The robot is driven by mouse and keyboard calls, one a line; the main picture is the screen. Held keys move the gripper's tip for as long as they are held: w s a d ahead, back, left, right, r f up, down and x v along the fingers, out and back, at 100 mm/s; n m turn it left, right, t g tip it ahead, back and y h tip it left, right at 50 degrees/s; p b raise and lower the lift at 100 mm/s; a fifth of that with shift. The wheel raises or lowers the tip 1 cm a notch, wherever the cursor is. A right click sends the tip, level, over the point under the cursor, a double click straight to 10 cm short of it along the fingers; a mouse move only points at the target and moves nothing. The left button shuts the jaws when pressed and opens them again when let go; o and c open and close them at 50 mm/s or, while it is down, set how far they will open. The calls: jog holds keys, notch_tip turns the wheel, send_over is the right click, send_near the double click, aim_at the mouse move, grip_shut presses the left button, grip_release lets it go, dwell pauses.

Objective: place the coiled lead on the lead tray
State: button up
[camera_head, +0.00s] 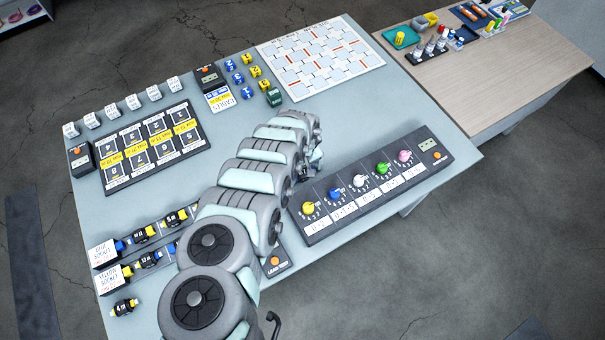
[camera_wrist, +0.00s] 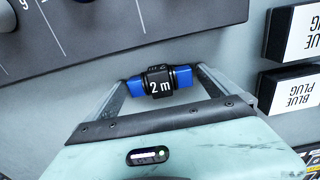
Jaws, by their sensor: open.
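A coiled lead (camera_wrist: 158,87), black with blue ends and marked "2 m", lies between the fingertips of my gripper (camera_wrist: 160,80) in the wrist view. The fingers are open, one beside each blue end; I cannot tell whether either touches it. In the head view my arm hides this lead, and my gripper is mostly hidden at the arm's far end. A dark rack with several leads and a panel with an orange button (camera_head: 275,261), whose label seems to begin with "LEAD", shows partly behind my arm; I cannot tell its full extent.
A knob panel (camera_head: 375,190) stands right of my arm. Sockets, a numbered board (camera_head: 153,147) and white cubes are on the left. A patterned board (camera_head: 320,58) is at the back. Another lead (camera_head: 124,306) lies at the front left. The wrist view shows blue plug labels (camera_wrist: 297,92).

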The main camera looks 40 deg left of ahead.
jog(key=shift+c, duration=0.3)
jog(key=c, duration=1.4)
jog(key=shift+c, duration=0.2)
jog(key=shift+r, duration=0.15)
